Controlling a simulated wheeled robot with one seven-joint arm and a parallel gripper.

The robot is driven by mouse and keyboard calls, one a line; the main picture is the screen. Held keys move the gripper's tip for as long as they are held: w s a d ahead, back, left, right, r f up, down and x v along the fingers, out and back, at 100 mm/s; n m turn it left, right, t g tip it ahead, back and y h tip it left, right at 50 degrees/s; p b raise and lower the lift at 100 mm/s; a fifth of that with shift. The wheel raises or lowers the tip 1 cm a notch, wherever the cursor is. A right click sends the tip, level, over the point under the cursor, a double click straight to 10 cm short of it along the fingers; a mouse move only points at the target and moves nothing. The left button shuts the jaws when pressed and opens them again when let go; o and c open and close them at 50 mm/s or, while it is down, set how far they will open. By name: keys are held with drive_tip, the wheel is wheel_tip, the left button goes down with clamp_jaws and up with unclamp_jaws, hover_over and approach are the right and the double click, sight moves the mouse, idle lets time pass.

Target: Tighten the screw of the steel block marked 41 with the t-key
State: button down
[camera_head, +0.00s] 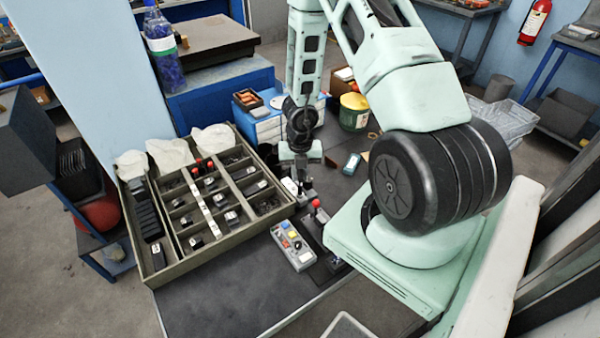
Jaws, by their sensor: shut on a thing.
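My gripper (302,178) points down over the bench, just right of the compartment tray (160,276). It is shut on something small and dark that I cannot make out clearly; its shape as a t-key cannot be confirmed. A small light block (289,186) shows just below and left of the gripper, close to a dark fixture with a red-knobbed lever (316,203). Several small blocks with white labels, such as one block (231,217), sit in the tray. Their numbers are too small to read, so I cannot tell which is 41.
A grey control box (292,246) with coloured buttons stands in front of the gripper. Behind are a green tin with a yellow lid (354,111) and blue drawers (268,127). White cloths (170,154) lie at the tray's back edge. The bench front (225,312) is clear.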

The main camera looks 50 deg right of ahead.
drive_tip(key=shift+r+p, duration=0.7)
drive_tip(key=shift+r, duration=0.05)
wheel_tip(320, 180, up, 4)
drive_tip(key=p, duration=0.3)
drive_tip(key=shift+p, duration=0.4)
drive_tip(key=shift+f, duration=0.1)
